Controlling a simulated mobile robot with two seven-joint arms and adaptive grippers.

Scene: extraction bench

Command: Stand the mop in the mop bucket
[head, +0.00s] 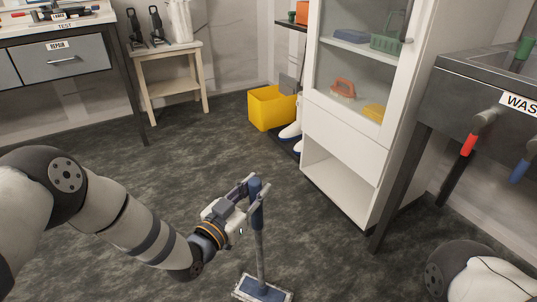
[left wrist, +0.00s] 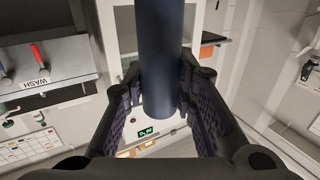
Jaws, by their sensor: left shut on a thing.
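The mop (head: 260,250) is upright, with a blue grip, a grey pole and a flat blue-and-white head low at the bottom edge of the head view. I cannot tell whether its head touches the floor. My left gripper (head: 251,190) is shut on the blue grip near the top; the dark blue grip (left wrist: 165,55) also stands between the fingers (left wrist: 160,100) in the left wrist view. The yellow mop bucket (head: 270,107) stands on the floor at the back, left of the white cabinet and well beyond the mop. My right gripper is out of view.
White boots (head: 290,131) stand beside the bucket, against the white glass-door cabinet (head: 350,190). A wooden stand (head: 171,62) is at back left and a drawer bench (head: 78,60) at far left. The wash bench (head: 470,90) is at right. Dark floor (head: 200,150) between mop and bucket is clear.

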